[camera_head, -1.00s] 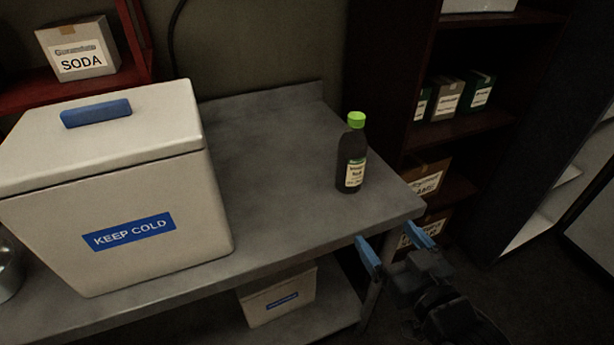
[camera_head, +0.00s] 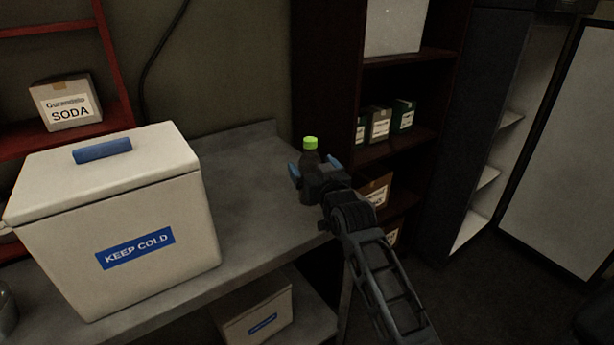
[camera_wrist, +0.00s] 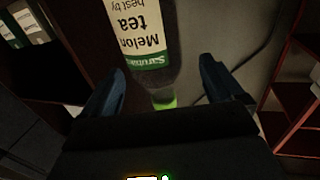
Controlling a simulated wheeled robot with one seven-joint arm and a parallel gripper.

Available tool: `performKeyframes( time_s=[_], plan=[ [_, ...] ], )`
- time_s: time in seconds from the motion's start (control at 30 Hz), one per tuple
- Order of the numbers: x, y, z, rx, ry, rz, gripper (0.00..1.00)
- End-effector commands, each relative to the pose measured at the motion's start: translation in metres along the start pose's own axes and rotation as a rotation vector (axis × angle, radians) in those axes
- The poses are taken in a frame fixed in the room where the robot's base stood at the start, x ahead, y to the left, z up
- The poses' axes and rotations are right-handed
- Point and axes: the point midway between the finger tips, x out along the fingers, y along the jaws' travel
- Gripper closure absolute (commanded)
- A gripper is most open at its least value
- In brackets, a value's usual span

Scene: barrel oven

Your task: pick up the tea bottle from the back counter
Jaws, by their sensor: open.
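The tea bottle (camera_head: 310,158), dark with a green cap, stands upright on the grey metal counter (camera_head: 245,190) near its right end. In the wrist view the bottle (camera_wrist: 138,35) appears upside down, its "Melon tea" label facing the camera. My gripper (camera_head: 314,167) is open in front of the bottle, with a blue finger to each side of it in the head view. In the wrist view my gripper (camera_wrist: 163,90) has the bottle between or just beyond its fingers; contact cannot be made out. My gripper hides the bottle's lower part in the head view.
A white cooler (camera_head: 120,235) marked "KEEP COLD" fills the counter's left side. A dark shelf (camera_head: 400,155) with boxes stands close on the right. A red shelf (camera_head: 75,147) with a soda box (camera_head: 66,102) is at the left. A white box (camera_head: 255,315) sits below.

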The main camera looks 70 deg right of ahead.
Motion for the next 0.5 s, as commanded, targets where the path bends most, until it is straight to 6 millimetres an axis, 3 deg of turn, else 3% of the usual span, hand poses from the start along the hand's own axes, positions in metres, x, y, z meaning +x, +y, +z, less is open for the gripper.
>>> performKeyframes(
  time_s=[0.3, 0.5],
  plan=[
    [0.042, 0.003, 0.002, 0.001, 0.001, 0.0, 0.06],
    [0.048, 0.003, 0.003, 0.0, 0.001, 0.0, 0.06]
  ],
)
